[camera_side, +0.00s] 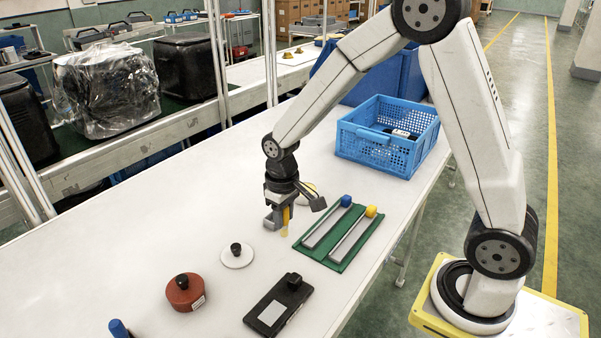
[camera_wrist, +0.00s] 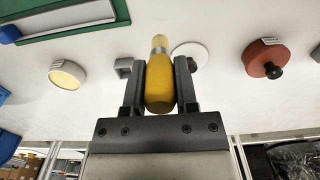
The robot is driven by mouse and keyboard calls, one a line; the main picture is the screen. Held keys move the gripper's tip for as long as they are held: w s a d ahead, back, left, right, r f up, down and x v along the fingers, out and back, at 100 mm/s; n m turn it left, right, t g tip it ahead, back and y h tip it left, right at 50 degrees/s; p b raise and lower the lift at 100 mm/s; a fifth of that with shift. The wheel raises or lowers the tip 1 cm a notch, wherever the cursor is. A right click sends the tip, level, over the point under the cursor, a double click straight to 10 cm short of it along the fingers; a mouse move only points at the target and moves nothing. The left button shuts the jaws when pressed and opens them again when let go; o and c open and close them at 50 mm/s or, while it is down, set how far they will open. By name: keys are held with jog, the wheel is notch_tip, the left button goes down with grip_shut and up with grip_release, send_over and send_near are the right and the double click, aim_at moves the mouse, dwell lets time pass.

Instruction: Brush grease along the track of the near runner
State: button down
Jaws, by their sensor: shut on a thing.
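My gripper (camera_side: 285,211) is shut on the yellow handle of a brush (camera_side: 286,216), whose pale tip points down above the white table. In the wrist view the brush (camera_wrist: 159,75) sits between both fingers, with a metal band near its far end. To the right of my gripper in the side view, a green board (camera_side: 311,246) bears two grey runners, one with a blue end knob (camera_side: 346,200) and one with a yellow end knob (camera_side: 371,211). A round pot with pale yellow contents (camera_wrist: 67,75) shows in the wrist view; it is partly hidden behind my gripper in the side view.
A white disc with a black knob (camera_side: 237,259), a red round can (camera_side: 186,294) and a black device (camera_side: 272,313) stand on the table. A blue crate (camera_side: 373,153) is behind the board. A conveyor (camera_side: 137,144) runs along the back left.

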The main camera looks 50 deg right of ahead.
jog(key=shift+d, duration=0.1)
jog(key=s+d+m, duration=0.4)
jog(key=s+d, duration=0.1)
jog(key=d, duration=0.6)
jog(key=s+d+f+m, duration=0.1)
jog(key=s+d+m, duration=0.3)
jog(key=d, duration=0.7)
jog(key=shift+s+d+m, duration=0.15)
jog(key=shift+s+m, duration=0.25)
jog(key=shift+m, duration=0.1)
jog(key=shift+f, duration=0.15)
